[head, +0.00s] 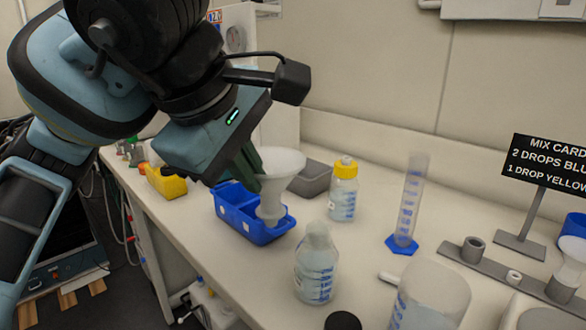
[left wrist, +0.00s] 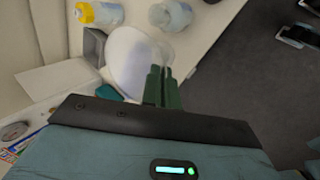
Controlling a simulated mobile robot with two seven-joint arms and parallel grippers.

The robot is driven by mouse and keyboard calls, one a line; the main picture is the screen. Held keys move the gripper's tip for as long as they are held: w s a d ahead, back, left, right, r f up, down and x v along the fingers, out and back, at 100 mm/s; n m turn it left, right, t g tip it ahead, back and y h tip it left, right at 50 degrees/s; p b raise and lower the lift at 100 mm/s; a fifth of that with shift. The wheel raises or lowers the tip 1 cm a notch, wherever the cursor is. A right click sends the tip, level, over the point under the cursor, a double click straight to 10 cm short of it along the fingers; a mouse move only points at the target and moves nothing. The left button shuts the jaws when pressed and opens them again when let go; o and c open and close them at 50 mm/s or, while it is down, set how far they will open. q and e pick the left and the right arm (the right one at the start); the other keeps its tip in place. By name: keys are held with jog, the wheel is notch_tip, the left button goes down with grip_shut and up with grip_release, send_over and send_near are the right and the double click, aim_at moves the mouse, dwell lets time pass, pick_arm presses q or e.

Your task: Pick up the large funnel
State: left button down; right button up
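The large funnel (head: 278,182) is whitish and translucent, upright with its wide mouth up. Its stem overlaps the blue bin (head: 231,215) in the head view; I cannot tell whether it touches the bin. My left gripper (head: 254,175) reaches in from the upper left to the funnel's cone. In the left wrist view, its green fingers (left wrist: 162,75) are close together at the edge of the funnel's mouth (left wrist: 135,58), and look shut on its wall. The cone partly hides the fingertips. My right gripper is not in view.
A yellow-capped bottle (head: 343,190), a grey bin (head: 311,178) and a clear bottle (head: 317,265) stand near the funnel. A measuring cylinder (head: 411,200) stands to the right. A grey rack (head: 510,273) and a mix card (head: 548,165) are farther right.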

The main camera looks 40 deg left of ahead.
pick_arm(q)
jog(key=s+a, duration=0.4)
jog(key=s, duration=0.3)
jog(key=shift+a+r+p, duration=0.4)
jog(key=shift+r, duration=0.05)
jog(key=shift+s, duration=0.1)
jog(key=shift+f, duration=0.1)
